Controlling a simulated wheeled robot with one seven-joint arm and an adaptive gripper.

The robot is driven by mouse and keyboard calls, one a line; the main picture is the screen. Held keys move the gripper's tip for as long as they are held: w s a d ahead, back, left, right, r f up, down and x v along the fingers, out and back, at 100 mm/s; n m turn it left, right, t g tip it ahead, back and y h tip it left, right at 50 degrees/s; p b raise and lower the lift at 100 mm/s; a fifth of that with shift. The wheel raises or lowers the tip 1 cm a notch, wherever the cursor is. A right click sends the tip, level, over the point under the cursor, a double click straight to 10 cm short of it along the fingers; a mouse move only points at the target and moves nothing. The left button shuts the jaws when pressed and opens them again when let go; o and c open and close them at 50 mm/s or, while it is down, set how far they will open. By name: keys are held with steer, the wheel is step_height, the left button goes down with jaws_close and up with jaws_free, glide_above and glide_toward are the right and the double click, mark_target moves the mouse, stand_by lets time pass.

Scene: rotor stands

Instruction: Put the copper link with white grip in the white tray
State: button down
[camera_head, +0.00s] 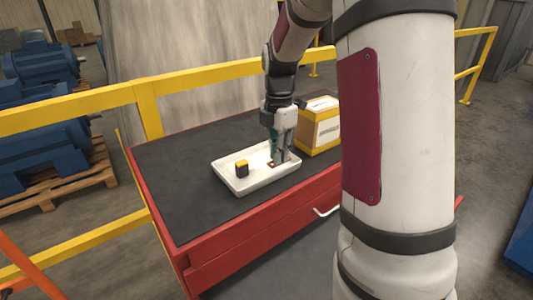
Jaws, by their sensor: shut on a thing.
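The white tray (239,186) sits on the dark top of the red cabinet. My gripper (279,161) points down over the right part of the tray, its fingertips close to the tray floor. It is shut on a small copper-brown piece (271,164), of which only a little shows between and beside the fingers. I take it for the copper link; its white grip cannot be made out. Whether the piece touches the tray floor cannot be told.
A yellow and white box (318,130) stands on the cabinet right of the tray, close to my gripper. The red cabinet (222,258) has free dark top (174,165) left of the tray. Yellow railing (148,112) runs behind it. My arm hides the cabinet's right side.

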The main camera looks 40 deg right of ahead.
steer(key=w, duration=0.4)
steer(key=w+d, duration=0.1)
steer(key=w, duration=0.1)
steer(key=shift+w+f, duration=0.1)
steer(key=shift+f, duration=0.25)
steer(key=shift+f+p, duration=0.55)
steer(key=shift+f, duration=1.15)
steer(key=shift+f, duration=0.1)
steer(key=c, duration=1.6)
jaws_free()
steer(key=shift+o, duration=0.2)
